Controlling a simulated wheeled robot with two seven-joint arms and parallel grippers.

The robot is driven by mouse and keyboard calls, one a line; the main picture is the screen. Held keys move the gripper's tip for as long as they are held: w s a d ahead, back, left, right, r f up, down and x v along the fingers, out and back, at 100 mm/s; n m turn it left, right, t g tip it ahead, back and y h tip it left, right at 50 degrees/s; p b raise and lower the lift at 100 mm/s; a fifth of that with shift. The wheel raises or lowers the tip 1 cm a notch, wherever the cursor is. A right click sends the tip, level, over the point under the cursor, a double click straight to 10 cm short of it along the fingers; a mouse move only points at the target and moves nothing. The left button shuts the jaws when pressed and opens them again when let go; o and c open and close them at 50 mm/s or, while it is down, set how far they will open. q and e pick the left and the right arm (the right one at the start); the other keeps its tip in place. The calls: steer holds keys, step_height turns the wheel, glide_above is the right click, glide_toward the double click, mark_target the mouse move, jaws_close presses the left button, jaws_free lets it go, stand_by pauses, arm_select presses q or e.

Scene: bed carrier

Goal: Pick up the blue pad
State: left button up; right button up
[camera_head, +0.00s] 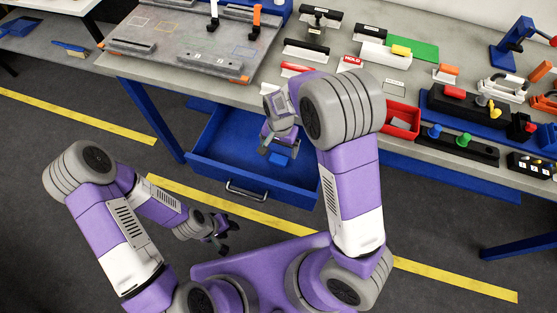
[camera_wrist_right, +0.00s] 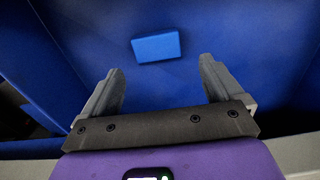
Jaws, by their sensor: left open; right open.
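The blue pad (camera_wrist_right: 157,47) is a small light-blue block lying on the floor of the open blue drawer (camera_head: 222,140). In the head view the pad (camera_head: 279,159) shows just below my right gripper (camera_head: 277,147). In the right wrist view the pad lies beyond the fingertips, roughly centred between them. My right gripper (camera_wrist_right: 158,72) is open and empty over the drawer, and the pad is not between its fingers. My left gripper (camera_head: 225,238) is open and empty, low over the floor in front of the drawer.
The drawer's front panel with its handle (camera_head: 246,191) stands between my body and the pad. The grey workbench (camera_head: 240,95) is above the drawer. A red bin (camera_head: 401,120) sits near its front edge. Floor left of the drawer is free.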

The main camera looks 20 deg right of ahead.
mark_target(280, 156)
steer(key=f, duration=0.2)
steer(key=f+b, duration=0.1)
steer(key=shift+s+f, duration=0.1)
steer(key=shift+s, duration=0.15)
steer(key=shift+w+f, duration=0.1)
steer(key=shift+f, duration=0.3)
steer(key=shift+r, duration=0.1)
steer(key=shift+c, duration=0.4)
steer(key=c, duration=0.9)
